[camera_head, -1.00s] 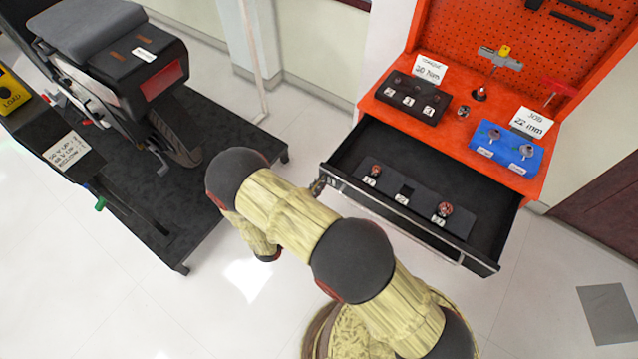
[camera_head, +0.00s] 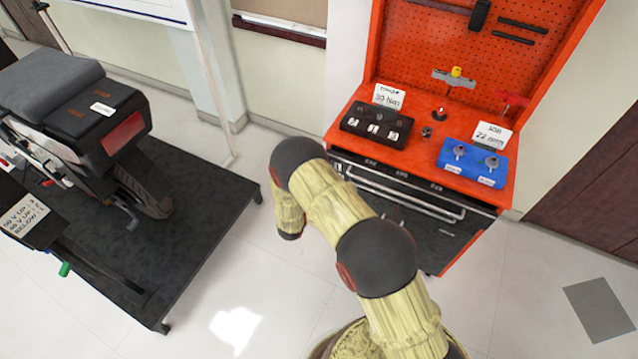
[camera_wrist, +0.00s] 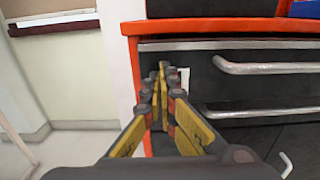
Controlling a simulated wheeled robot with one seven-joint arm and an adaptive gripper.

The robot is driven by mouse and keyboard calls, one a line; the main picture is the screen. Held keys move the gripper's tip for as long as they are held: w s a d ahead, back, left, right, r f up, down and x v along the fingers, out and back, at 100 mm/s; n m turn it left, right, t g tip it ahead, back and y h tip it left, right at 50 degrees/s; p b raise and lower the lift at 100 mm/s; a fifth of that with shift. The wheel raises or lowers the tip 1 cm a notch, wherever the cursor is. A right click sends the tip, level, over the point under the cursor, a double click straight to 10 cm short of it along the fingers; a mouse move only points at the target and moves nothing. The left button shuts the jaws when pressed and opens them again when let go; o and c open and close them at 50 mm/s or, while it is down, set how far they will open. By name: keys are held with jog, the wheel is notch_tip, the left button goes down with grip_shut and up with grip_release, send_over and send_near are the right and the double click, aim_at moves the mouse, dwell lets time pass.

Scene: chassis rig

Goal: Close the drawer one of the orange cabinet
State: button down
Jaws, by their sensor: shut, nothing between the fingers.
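The orange cabinet (camera_head: 335,138) stands at the right in the head view. Its top drawer (camera_head: 372,166) has a dark front with a long silver handle (camera_head: 405,190); the front now sits flush or nearly flush under the orange top, and the inside is hidden. In the wrist view the drawer front (camera_wrist: 200,68) and handle (camera_wrist: 265,67) fill the right side. My gripper (camera_wrist: 163,72) is shut and empty, its tips in front of the drawer front's left end, left of the handle. I cannot tell whether they touch. The gripper is hidden in the head view.
A black socket tray (camera_head: 375,125) and a blue holder (camera_head: 470,165) stand on the cabinet top. Another dark drawer front with a handle is below. A motorcycle on a black platform (camera_head: 190,225) stands at the left. Floor between platform and cabinet is clear.

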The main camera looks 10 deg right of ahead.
jog(key=x, duration=0.4)
jog(key=shift+b, duration=0.3)
jog(key=shift+w+d, duration=0.15)
jog(key=shift+r, duration=0.1)
jog(key=shift+a, duration=0.2)
jog(key=p+v, duration=0.2)
jog(key=v, duration=1.2)
jog(key=shift+d+f, duration=0.1)
jog(key=shift+f, duration=0.1)
